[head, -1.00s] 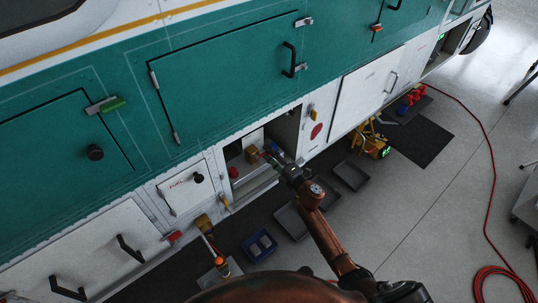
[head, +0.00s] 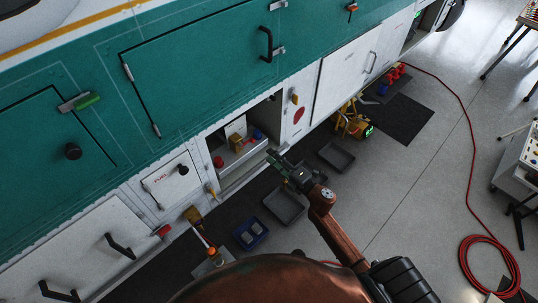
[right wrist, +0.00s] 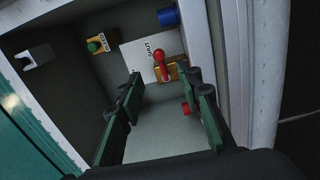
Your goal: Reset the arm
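My right gripper (head: 276,160) is outside the open compartment (head: 226,183) in the helicopter's side, near its lower right edge. In the right wrist view, the right gripper (right wrist: 166,82) has its two dark green fingers spread apart with nothing between them. Beyond the fingertips, inside the compartment, is a red-handled lever (right wrist: 160,62) on a brass body, beside a white plate (right wrist: 136,58) reading "SHUT". The gripper appears clear of the lever. My left gripper is not in view.
The compartment also holds a green knob (right wrist: 96,45) on a yellow base and a blue cylinder (right wrist: 168,16). Grey trays (head: 284,206), a blue bin (head: 250,233) and a yellow work lamp (head: 354,124) are on the floor.

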